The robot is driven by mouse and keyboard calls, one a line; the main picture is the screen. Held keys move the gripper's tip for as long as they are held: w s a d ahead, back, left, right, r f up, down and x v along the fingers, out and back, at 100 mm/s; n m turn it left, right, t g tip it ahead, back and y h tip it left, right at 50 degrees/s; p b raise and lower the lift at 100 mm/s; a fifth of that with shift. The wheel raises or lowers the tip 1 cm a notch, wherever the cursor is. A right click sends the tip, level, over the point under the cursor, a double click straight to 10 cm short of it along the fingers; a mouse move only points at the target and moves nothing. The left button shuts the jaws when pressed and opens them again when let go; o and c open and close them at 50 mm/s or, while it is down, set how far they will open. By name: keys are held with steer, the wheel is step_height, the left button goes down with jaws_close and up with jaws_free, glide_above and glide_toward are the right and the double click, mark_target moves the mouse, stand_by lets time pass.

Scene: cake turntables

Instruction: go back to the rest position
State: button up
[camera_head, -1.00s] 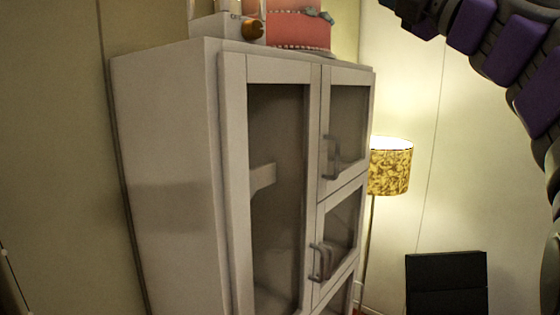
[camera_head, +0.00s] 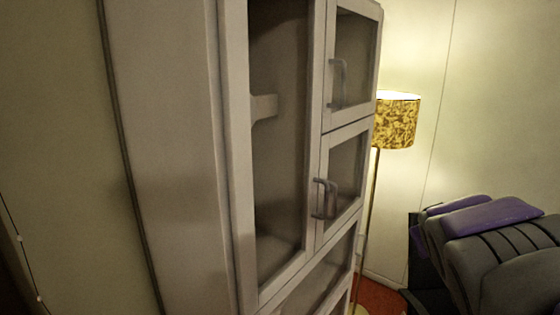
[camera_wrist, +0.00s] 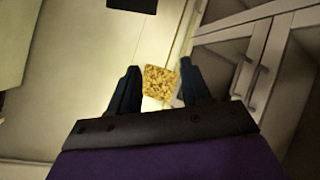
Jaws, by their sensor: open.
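My gripper (camera_wrist: 156,92) shows in the wrist view with its two dark fingers apart and nothing between them; the lamp shade shows through the gap, farther off. In the head view my purple and grey arm is folded at the lower right. The gripper's fingers are not visible in the head view. The arm is apart from the white cabinet there.
A tall white cabinet (camera_head: 170,150) with glass doors and grey handles fills the left and middle. A floor lamp (camera_head: 396,120) with a yellow patterned shade stands behind its right side. A dark chair-like object is partly hidden behind my arm. Pale walls surround them.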

steer(key=s+a+f+g+y+b, duration=0.1)
steer(key=s+a+f+g, duration=0.1)
steer(key=s+a+f, duration=0.3)
steer(key=s+f+m+g+y+b, duration=0.15)
steer(key=s+f, duration=0.25)
steer(key=f, duration=0.4)
steer(key=s+a+f+n+g+y+b, duration=0.1)
steer(key=s+a+f+g, duration=0.1)
steer(key=s+a+f, duration=0.3)
steer(key=s+a+f+g+y+b, duration=0.1)
steer(key=s+a+f+g, duration=0.1)
steer(key=s+f, duration=0.3)
steer(key=s+a+f+g+b, duration=0.1)
steer(key=s+a+f+g, duration=0.2)
steer(key=s+f, duration=0.3)
steer(key=s+g, duration=0.1)
steer(key=s, duration=0.2)
steer(key=shift+s+f+y, duration=0.2)
steer(key=shift+s+y, duration=0.15)
steer(key=shift+s, duration=0.05)
steer(key=shift+m, duration=0.25)
steer(key=shift+c, duration=0.5)
steer(key=shift+a, duration=0.1)
